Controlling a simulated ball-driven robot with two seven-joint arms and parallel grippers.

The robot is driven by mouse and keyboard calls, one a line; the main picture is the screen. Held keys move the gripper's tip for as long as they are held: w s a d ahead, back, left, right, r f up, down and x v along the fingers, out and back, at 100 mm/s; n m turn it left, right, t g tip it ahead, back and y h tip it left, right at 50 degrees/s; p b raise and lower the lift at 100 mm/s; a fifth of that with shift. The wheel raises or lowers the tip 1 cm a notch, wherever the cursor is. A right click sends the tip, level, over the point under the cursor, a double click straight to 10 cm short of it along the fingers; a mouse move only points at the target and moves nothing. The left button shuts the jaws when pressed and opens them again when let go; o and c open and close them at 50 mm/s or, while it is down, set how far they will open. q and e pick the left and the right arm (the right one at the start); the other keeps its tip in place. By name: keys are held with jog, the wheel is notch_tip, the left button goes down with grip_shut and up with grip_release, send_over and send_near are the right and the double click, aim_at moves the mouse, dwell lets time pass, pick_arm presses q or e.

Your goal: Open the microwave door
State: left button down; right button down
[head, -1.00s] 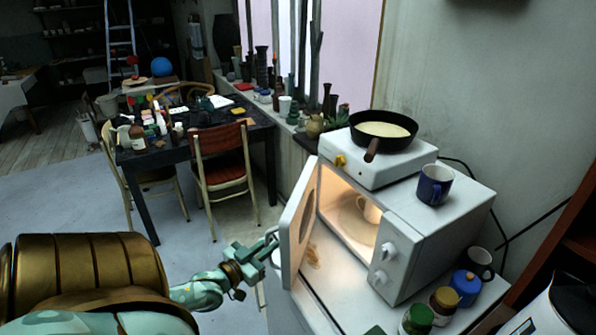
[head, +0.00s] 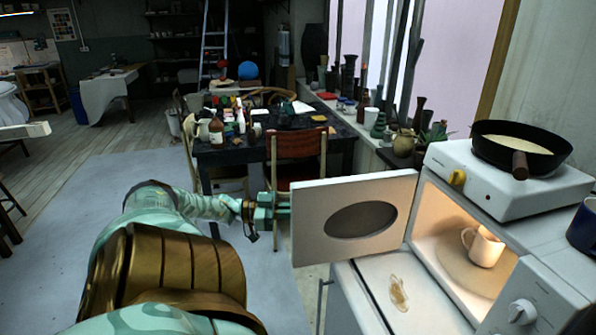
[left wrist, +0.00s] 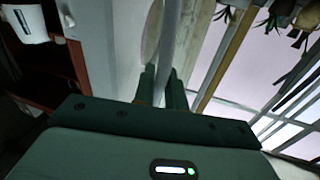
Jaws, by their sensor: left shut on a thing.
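The white microwave (head: 540,290) stands at the right in the head view. Its door (head: 305,235), with a dark oval window, is swung wide open to the left. The lit inside shows a white mug (head: 482,246). My left gripper (head: 284,203) is at the door's free left edge, shut on the door; the exact grip is partly hidden behind it. In the left wrist view, the fingers (left wrist: 163,86) close around the door, seen nearly edge-on as a pale strip (left wrist: 170,40). My right gripper is not in view.
A hot plate (head: 500,190) with a black pan (head: 522,147) sits on the microwave, and a blue mug (head: 583,226) is at the right edge. A red-backed chair (head: 297,158) and cluttered dark table (head: 250,148) stand behind the door. Floor at left is clear.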

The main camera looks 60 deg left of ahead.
pick_arm(q)
jog(key=shift+w+a+f+b, duration=0.1)
jog(key=shift+w+a+b, duration=0.15)
jog(key=shift+a, duration=0.25)
jog(key=shift+w+a+f+b, duration=0.15)
jog(key=shift+a+b, duration=0.1)
jog(key=shift+a, duration=0.2)
jog(key=shift+r, duration=0.15)
jog(key=c, duration=1.8)
grip_release()
jog(key=shift+w, duration=0.1)
jog(key=b+v, duration=0.3)
jog(key=v, duration=1.3)
jog(key=shift+a+b, duration=0.1)
jog(key=shift+b, duration=0.25)
